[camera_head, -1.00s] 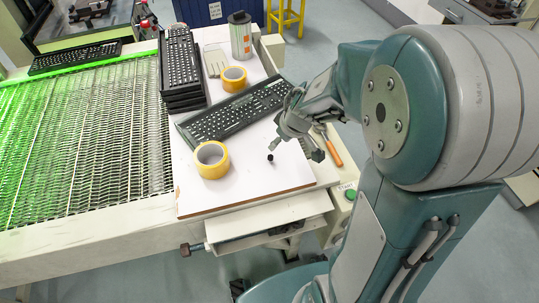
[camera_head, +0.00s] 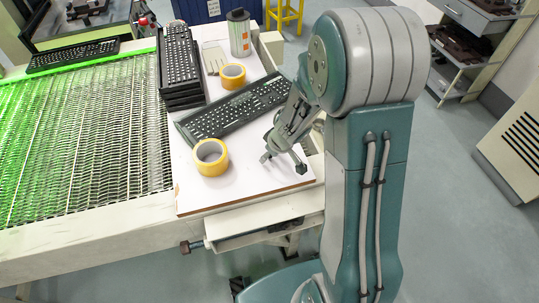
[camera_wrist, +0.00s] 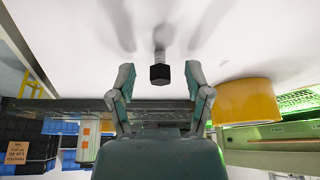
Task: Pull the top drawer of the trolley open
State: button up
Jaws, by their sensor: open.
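The trolley (camera_head: 462,52) stands at the upper right of the head view, a grey frame with shelves holding dark parts. Its top drawer (camera_head: 470,19) has a grey front with a small handle and looks shut. My gripper (camera_head: 283,163) is far from it, low over the white board on the workbench, to the left of my arm. In the wrist view my gripper (camera_wrist: 159,78) has its two fingers wide apart. A small black hexagonal piece on a grey stem (camera_wrist: 160,73) shows between them, not gripped. The trolley is not clear in the wrist view.
The white board (camera_head: 250,190) carries a keyboard (camera_head: 235,108), two yellow tape rolls (camera_head: 210,157) (camera_head: 232,77), a can (camera_head: 239,34) and stacked keyboards (camera_head: 180,70). A green-lit conveyor (camera_head: 80,140) lies left. Open floor (camera_head: 450,190) separates the bench from the trolley. A pale cabinet (camera_head: 520,140) stands at right.

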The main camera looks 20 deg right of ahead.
jog(key=shift+f, duration=0.15)
grip_shut()
dwell(0.4)
jog(key=shift+r, duration=0.6)
notch_tip(320, 180, up, 2)
jog(key=shift+r, duration=0.1)
jog(key=s+d+r, duration=0.1)
jog(key=s+r, duration=0.8)
jog(key=s, duration=0.5)
jog(key=shift+d+r, duration=0.15)
jog(key=shift+r, duration=0.2)
